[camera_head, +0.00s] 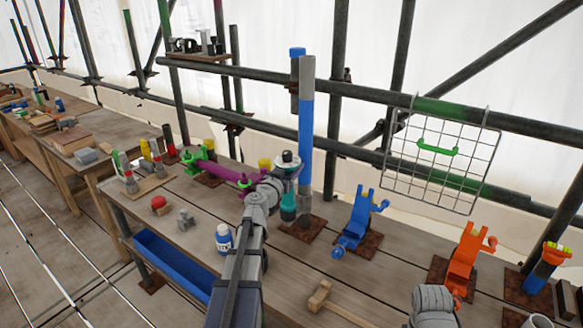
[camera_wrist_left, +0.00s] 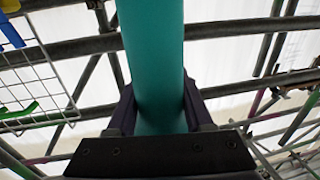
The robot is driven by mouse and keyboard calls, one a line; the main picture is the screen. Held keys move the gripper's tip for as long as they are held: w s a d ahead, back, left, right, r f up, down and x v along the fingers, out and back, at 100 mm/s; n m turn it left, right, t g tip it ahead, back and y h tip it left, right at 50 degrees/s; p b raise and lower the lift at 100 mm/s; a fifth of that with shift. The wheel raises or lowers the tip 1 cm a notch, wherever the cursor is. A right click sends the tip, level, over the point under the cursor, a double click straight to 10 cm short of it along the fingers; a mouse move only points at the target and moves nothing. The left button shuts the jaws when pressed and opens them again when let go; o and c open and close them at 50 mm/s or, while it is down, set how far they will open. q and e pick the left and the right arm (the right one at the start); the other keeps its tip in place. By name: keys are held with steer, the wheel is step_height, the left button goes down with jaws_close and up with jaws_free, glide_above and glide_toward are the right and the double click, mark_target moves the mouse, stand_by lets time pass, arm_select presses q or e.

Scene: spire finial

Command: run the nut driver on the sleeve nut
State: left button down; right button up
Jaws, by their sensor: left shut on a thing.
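My left gripper (camera_head: 284,186) is shut on a teal cylindrical tool, which I take to be the nut driver (camera_head: 288,206). In the left wrist view the teal shaft (camera_wrist_left: 155,60) runs between both fingers (camera_wrist_left: 158,112). In the head view the tool stands roughly upright just left of a tall post (camera_head: 305,130), blue with grey ends, on a rusty brown plate (camera_head: 318,229). My arm hides part of the tool. I cannot make out the sleeve nut for certain, nor whether the tool touches anything. My right gripper is not in view.
Blue (camera_head: 357,222) and orange (camera_head: 463,258) fixtures stand to the right. A wire rack (camera_head: 470,168) hangs on scaffold tubes behind the bench.

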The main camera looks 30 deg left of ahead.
mark_target(289, 151)
arm_select(q)
steer(key=shift+d+f+b, duration=0.1)
steer(key=shift+f+b, duration=0.25)
steer(key=shift+f, duration=0.15)
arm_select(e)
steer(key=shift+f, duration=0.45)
arm_select(q)
steer(key=shift+r, duration=0.15)
arm_select(e)
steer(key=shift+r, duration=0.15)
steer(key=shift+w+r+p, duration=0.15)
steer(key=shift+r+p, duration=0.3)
steer(key=shift+p, duration=0.25)
arm_select(q)
step_height(289, 151, up, 3)
steer(key=shift+w+f+p, duration=0.15)
steer(key=shift+p, duration=0.75)
step_height(289, 151, up, 5)
steer(key=p, duration=0.4)
steer(key=shift+f+p, duration=0.2)
steer(key=shift+p, duration=0.1)
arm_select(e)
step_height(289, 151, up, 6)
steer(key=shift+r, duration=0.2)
arm_select(q)
steer(key=shift+a+f, duration=0.1)
steer(key=shift+a, duration=0.1)
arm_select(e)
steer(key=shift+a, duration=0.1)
